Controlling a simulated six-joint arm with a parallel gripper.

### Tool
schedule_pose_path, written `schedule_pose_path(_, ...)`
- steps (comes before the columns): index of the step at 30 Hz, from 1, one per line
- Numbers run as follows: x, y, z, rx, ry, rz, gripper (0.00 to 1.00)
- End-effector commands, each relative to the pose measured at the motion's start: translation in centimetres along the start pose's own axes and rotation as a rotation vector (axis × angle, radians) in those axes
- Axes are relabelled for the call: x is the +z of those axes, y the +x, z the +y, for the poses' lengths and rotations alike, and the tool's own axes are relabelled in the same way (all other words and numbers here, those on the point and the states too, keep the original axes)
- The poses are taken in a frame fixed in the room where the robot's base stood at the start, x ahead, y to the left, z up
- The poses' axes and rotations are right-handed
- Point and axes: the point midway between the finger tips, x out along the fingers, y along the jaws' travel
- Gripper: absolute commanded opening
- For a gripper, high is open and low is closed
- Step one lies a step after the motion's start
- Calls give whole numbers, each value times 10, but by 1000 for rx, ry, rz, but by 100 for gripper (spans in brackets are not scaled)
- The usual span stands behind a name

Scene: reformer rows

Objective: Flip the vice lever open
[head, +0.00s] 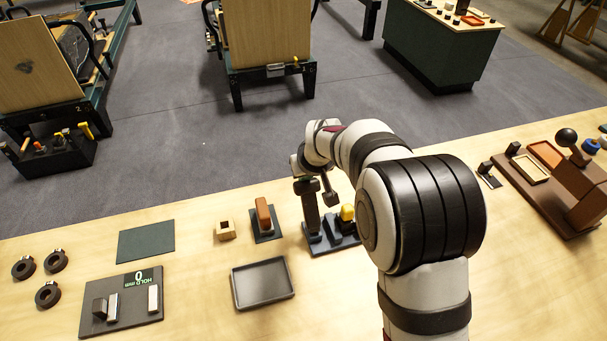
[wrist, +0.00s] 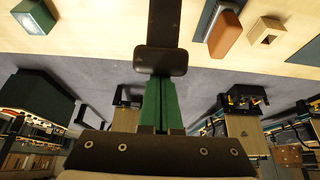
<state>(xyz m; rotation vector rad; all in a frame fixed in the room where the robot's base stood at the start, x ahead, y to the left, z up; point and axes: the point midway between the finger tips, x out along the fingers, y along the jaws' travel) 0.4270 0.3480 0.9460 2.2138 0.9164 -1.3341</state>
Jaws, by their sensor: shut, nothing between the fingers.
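The vice appears to be the dark-based fixture (head: 345,240) on the bench, with a yellow piece (head: 347,212) on it. A dark bar, which looks like its lever (head: 311,212), stands nearly upright at the fixture's left side. The lever (wrist: 163,20) also shows in the wrist view, with a wide dark end. My gripper (head: 304,182) is shut and empty at the lever's upper end. In the wrist view its green fingers (wrist: 157,102) reach to that wide end, which hides their tips. I cannot tell whether they touch it.
An orange-brown block (head: 264,214) on a dark plate and a wooden block with a square hole (head: 225,231) stand left of the fixture. A grey tray (head: 262,284) lies nearer. My arm covers the bench to the right of the fixture.

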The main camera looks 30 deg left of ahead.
Motion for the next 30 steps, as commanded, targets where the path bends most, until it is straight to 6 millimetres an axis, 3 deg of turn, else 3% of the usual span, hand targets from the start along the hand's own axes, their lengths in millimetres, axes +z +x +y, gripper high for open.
schedule_pose_path(13,41,-37,0,-2,3,-12,0)
schedule_pose_path(23,71,-54,0,-1,2,-9,0)
schedule_pose_path(30,72,-54,0,-1,1,-8,0)
